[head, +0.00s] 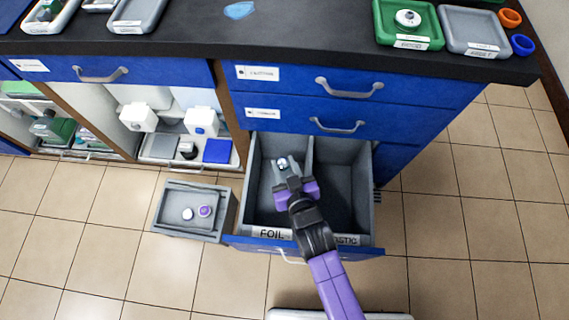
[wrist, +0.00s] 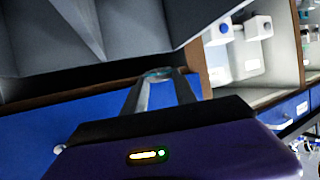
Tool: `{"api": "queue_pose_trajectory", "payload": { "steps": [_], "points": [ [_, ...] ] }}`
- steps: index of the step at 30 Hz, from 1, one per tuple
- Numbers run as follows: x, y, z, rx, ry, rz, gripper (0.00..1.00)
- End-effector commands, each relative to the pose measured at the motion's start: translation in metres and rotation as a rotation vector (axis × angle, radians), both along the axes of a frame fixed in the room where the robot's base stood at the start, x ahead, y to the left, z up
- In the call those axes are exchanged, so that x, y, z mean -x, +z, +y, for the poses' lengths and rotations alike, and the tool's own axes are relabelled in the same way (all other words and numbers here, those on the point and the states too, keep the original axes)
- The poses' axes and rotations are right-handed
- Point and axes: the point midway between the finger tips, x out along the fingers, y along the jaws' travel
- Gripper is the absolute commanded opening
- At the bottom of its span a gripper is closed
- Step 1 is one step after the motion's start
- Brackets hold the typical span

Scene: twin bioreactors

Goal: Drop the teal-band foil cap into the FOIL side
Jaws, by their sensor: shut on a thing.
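The open drawer (head: 250,190) is split by a grey divider (head: 309,165). Its left compartment carries a FOIL label (head: 272,233); the right label is partly covered by my arm and reads "...STIC". My gripper (head: 283,164) is over the left, FOIL compartment and shut on a small silvery cap (head: 282,163). In the wrist view a teal edge of the foil cap (wrist: 158,73) shows between the fingertips of my gripper (wrist: 160,78). I cannot tell its exact height above the compartment floor.
A grey bin (head: 168,218) with two small round caps, one white and one purple-rimmed, stands left of the drawer. The black counter (head: 300,40) above holds a green tray (head: 385,30) and a grey tray (head: 465,45). Open shelves with white devices lie to the left.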

Motion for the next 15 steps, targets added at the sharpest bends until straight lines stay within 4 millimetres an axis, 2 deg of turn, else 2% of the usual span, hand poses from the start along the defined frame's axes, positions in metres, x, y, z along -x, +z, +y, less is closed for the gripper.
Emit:
{"api": "queue_pose_trajectory", "payload": {
  "steps": [3,4,7,15],
  "points": [
    [-0.0001,0.0008,0.0000,0.000,0.000,0.000,0.00],
    [-0.0001,0.0008,0.0000,0.000,0.000,0.000,0.39],
    [0.0000,0.0008,0.0000,0.000,0.000,0.000,0.59],
    [0.0002,0.0007,0.0000,0.000,0.000,0.000,0.59]
  ]
}}
